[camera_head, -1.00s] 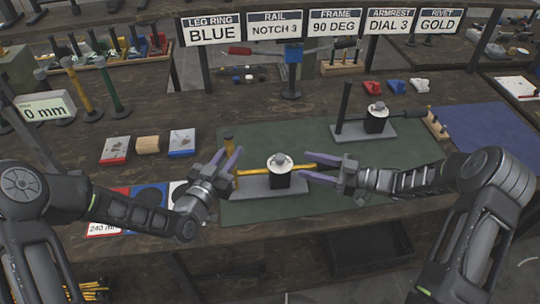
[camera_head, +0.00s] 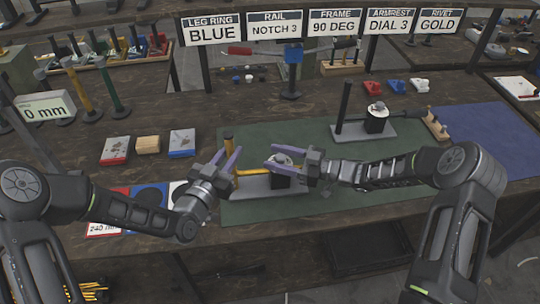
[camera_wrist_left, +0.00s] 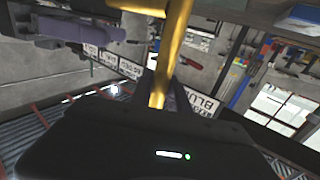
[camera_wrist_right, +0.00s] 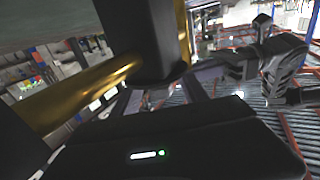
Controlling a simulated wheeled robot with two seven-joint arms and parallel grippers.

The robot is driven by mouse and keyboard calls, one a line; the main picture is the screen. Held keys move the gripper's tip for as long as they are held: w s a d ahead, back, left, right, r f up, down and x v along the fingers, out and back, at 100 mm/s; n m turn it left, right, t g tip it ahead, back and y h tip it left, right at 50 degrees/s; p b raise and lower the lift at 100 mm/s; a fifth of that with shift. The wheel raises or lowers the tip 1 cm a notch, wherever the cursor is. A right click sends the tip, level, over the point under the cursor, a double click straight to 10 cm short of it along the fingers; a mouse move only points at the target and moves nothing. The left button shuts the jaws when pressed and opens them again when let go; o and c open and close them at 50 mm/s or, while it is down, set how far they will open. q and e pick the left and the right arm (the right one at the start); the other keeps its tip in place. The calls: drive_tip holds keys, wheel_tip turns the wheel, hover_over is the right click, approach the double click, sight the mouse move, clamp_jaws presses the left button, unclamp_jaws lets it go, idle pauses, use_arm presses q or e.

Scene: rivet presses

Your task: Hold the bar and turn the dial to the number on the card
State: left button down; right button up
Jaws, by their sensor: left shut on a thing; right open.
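The yellow bar (camera_head: 249,172) runs into a black dial block on a grey base (camera_head: 262,188). In the left wrist view the yellow bar (camera_wrist_left: 170,55) passes down between my left fingers. My left gripper (camera_head: 227,160) is shut on the bar left of the dial. The pale round dial (camera_head: 284,153) tops the block and is partly hidden by my right gripper. My right gripper (camera_head: 269,156) is open, its fingers at the dial; contact cannot be told. The right wrist view shows the black block (camera_wrist_right: 140,35) close up; the dial number is unreadable. The armrest card (camera_head: 389,26) reads DIAL 3.
A second press with a dial (camera_head: 376,112) and dark lever stands behind right on the green mat (camera_head: 300,140). Other cards hang along the top. Red, tan and blue blocks (camera_head: 148,145) lie left of the mat. The blue mat (camera_head: 485,140) at right is clear.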

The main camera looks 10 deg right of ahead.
drive_tip(key=shift+x, duration=1.1)
clamp_jaws()
